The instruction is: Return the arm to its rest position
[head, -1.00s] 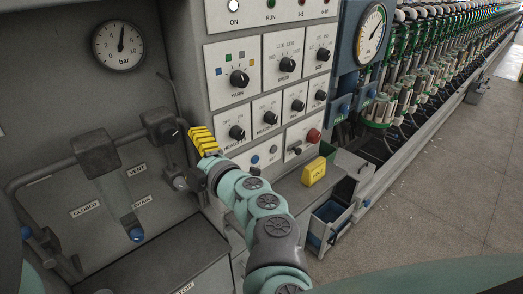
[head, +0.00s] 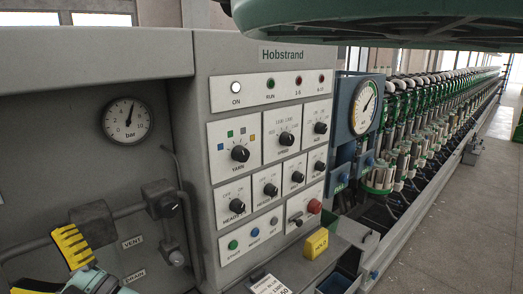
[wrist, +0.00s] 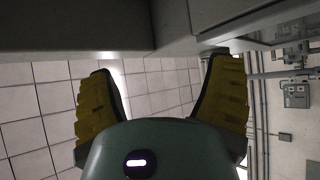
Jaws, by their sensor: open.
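My gripper (head: 71,252) shows at the lower left of the head view, with yellow ribbed fingers and a teal arm link below it. It is in front of the grey piping recess, left of the control panel. In the wrist view my gripper (wrist: 168,95) has its two yellow fingers spread wide apart with nothing between them. Most of my arm is out of the head view's frame.
The Hobstrand control panel (head: 268,150) has knobs, lamps and a red button. A pressure gauge (head: 127,121) and pipes (head: 185,215) are on the left. The floor (head: 455,215) at right is clear.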

